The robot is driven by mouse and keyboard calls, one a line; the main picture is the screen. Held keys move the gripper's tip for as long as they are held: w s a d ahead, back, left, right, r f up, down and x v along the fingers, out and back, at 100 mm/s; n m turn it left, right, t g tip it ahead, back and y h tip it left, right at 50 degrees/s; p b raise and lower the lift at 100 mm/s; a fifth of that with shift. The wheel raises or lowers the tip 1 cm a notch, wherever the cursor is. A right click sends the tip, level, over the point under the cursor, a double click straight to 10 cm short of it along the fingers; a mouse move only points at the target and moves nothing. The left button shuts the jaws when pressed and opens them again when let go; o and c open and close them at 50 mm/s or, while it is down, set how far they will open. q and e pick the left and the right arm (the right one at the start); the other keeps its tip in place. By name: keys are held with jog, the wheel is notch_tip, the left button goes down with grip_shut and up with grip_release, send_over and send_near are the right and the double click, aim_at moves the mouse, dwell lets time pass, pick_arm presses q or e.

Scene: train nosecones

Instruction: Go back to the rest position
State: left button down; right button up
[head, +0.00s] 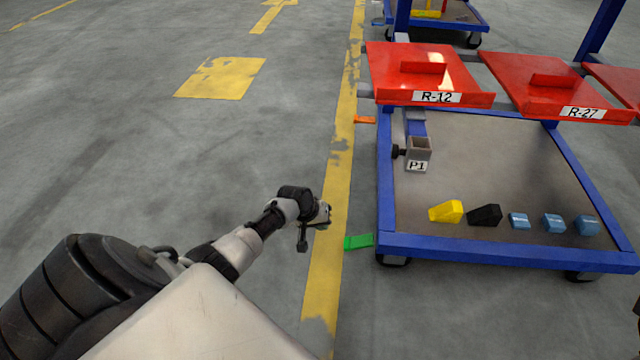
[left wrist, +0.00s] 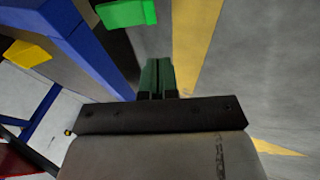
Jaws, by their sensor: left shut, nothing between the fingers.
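My left gripper (head: 303,244) hangs over the yellow floor line, left of the blue cart, in the head view. In the left wrist view its fingers (left wrist: 157,80) are together with nothing between them. It is apart from the cart and the green tab (head: 358,241) at the cart's near left corner. The green tab also shows at the top of the left wrist view (left wrist: 127,13). My right gripper is not in view.
The blue cart (head: 480,250) carries a yellow block (head: 446,211), a black block (head: 485,215), several small blue blocks (head: 554,223) and a P1 holder (head: 418,150). Red trays R-12 (head: 395,70) and R-27 (head: 520,95) sit above. The grey floor (head: 120,150) at left is clear.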

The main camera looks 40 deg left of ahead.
pick_arm(q)
jog(key=shift+s+r, duration=0.25)
jog(key=shift+r, duration=0.15)
jog(key=shift+a, duration=0.1)
